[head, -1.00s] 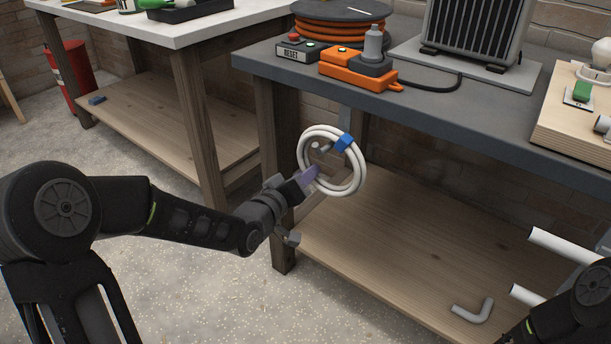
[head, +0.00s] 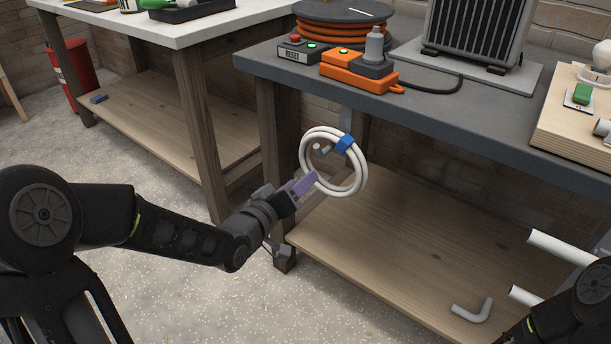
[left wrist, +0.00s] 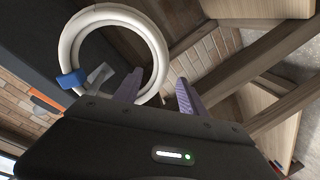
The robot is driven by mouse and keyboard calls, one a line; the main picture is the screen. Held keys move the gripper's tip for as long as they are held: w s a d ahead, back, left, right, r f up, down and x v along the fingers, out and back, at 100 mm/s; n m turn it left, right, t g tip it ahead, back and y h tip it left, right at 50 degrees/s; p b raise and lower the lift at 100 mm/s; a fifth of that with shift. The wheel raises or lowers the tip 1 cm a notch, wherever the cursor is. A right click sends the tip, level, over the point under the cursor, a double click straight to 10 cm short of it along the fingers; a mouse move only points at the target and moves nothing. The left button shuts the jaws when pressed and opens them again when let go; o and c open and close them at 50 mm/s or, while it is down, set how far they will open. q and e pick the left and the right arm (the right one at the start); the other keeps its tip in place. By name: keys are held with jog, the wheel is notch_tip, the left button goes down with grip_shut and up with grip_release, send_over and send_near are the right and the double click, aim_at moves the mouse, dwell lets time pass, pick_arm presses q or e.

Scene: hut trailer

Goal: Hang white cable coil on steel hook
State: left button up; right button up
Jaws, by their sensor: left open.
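The white cable coil (head: 357,180), with a blue strap (head: 344,143), hangs upright at the front of the dark workbench. The grey steel hook (head: 321,149) shows inside the ring near its top. The coil also shows in the left wrist view (left wrist: 149,35), with the hook (left wrist: 99,75) inside it. My left gripper (head: 308,182) is open at the coil's lower left side. In the left wrist view its purple fingers (left wrist: 157,90) appear on either side of the coil's tube, apart from each other. Contact with the tube cannot be told. My right gripper is out of view.
The dark workbench (head: 440,115) carries an orange cable reel (head: 345,30), a reset box (head: 298,50) and an orange power block (head: 358,72). A wooden lower shelf (head: 400,245) lies below the coil. White pipes (head: 565,248) stick out at right.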

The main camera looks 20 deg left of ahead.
pick_arm(q)
jog(key=v, duration=0.3)
jog(key=shift+s+a+p, duration=0.1)
jog(key=shift+s+p, duration=0.2)
jog(key=shift+s, duration=0.1)
dwell(0.7)
